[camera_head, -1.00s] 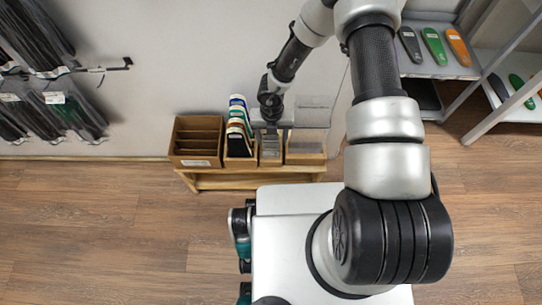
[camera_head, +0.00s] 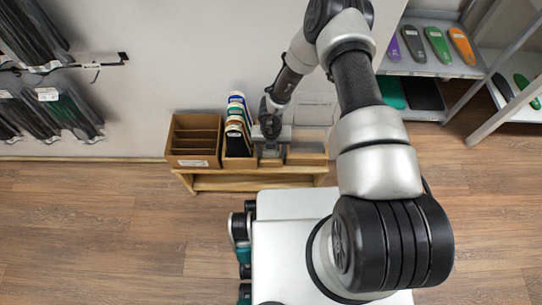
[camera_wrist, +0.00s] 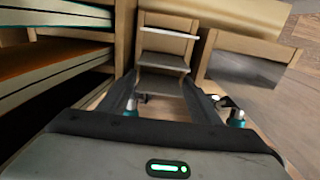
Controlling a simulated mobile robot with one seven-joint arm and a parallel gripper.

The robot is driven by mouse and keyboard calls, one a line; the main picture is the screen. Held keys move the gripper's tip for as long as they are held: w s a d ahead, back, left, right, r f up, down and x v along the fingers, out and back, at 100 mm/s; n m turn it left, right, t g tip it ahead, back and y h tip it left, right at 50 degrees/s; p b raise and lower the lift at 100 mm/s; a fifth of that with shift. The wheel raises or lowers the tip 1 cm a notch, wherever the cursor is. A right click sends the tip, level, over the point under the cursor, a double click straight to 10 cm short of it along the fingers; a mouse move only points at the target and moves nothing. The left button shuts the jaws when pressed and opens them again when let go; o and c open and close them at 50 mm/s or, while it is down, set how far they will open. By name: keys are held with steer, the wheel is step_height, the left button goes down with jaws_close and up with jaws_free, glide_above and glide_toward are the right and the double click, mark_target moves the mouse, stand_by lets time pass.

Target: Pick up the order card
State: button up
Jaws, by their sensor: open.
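My gripper (camera_head: 271,128) is open and empty, pointing down over the narrow wooden compartment (camera_head: 269,161) in the row on the low bench. In the wrist view my gripper (camera_wrist: 175,98) has its fingers spread on either side of that compartment. Pale grey cards (camera_wrist: 163,62) stand in steps inside it, between the fingers in the picture. I cannot tell which of them is the order card, nor whether a finger touches one. In the head view the gripper mostly hides them.
Colored insole-like sheets (camera_head: 238,124) stand in the slot directly left of my gripper. A divided wooden box (camera_head: 194,140) is further left, and another wooden box (camera_head: 307,155) is right. The bench (camera_head: 250,182) stands against the wall. A shelf (camera_head: 436,69) holds insoles at upper right.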

steer(key=c, duration=0.8)
steer(key=shift+r, duration=0.1)
step_height(320, 180, up, 10)
steer(key=p, duration=0.3)
